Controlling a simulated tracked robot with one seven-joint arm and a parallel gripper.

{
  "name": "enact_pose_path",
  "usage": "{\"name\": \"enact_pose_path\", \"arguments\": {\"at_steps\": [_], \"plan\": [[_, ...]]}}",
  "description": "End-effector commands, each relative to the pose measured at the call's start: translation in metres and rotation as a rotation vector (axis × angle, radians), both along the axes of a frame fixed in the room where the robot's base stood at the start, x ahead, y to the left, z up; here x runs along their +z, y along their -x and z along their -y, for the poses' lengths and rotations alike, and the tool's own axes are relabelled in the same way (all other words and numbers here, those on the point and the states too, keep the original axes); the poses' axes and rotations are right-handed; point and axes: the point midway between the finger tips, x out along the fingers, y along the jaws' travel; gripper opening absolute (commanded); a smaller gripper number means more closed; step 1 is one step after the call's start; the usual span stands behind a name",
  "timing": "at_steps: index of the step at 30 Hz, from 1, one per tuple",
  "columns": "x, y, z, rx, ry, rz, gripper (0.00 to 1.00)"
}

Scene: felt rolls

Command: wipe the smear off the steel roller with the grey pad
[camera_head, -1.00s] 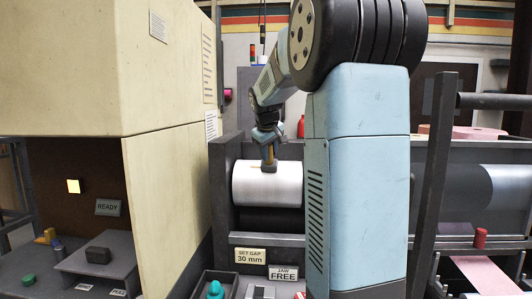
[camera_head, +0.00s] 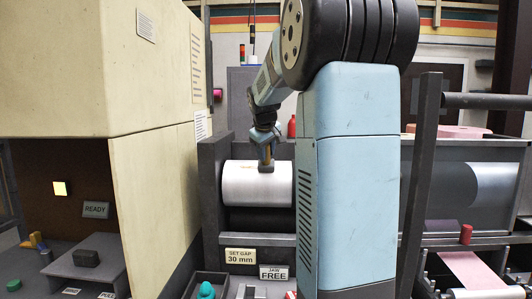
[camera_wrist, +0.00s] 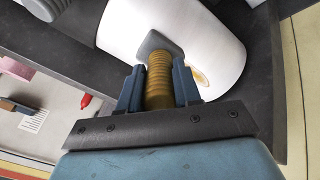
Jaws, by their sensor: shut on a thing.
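The steel roller (camera_head: 238,187) lies across the machine frame, left of my arm column in the head view. It is pale and fills the upper middle of the wrist view (camera_wrist: 222,42). My gripper (camera_head: 266,148) is shut on the ribbed ochre handle (camera_wrist: 159,82) of the grey pad (camera_wrist: 157,44). The pad (camera_head: 266,168) is at the roller's upper surface and seems to touch it. A brown-yellow smear (camera_wrist: 201,77) shows on the roller beside the handle, right of the pad in the wrist view. My right finger may hide part of it.
Dark side plates (camera_head: 212,195) flank the roller. A cream cabinet (camera_head: 155,190) stands close on the left. Signs reading "SET GAP 30 mm" (camera_head: 240,256) and "JAW FREE" (camera_head: 273,273) are below the roller. A red object (camera_wrist: 86,101) shows low in the wrist view.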

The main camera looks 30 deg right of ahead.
Motion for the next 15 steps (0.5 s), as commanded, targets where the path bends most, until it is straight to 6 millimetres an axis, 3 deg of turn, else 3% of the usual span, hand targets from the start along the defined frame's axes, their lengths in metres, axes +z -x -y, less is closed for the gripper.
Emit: {"name": "enact_pose_path", "arguments": {"at_steps": [15], "plan": [[0.0042,0.006,0.0024,0.0,-0.001,-0.002,0.02]]}}
